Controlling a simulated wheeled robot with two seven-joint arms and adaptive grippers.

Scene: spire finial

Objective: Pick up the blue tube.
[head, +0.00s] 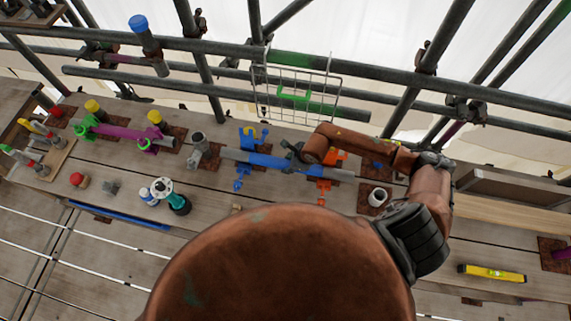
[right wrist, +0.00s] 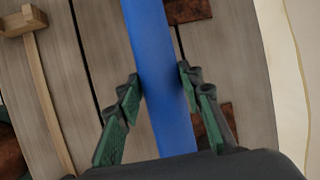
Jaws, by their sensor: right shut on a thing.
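The blue tube (head: 266,161) lies roughly level near the middle of the planks, with grey stretches at both ends. It runs by a blue bracket (head: 249,138) on its left and an orange bracket (head: 325,184) on its right. My right gripper (head: 294,161) is shut on the tube near its right part. In the right wrist view the blue tube (right wrist: 160,70) passes between the two green-padded fingers of my gripper (right wrist: 160,92). I cannot tell whether the tube is clear of the brackets. My left gripper is not in view.
Scaffold pipes and a wire basket (head: 297,95) stand behind. A magenta tube (head: 118,134) with green clamps is at left. A white-and-teal fitting (head: 170,195), a grey cup-like fitting (head: 378,197) and a yellow level (head: 492,273) lie nearer. Plank gaps show at lower left.

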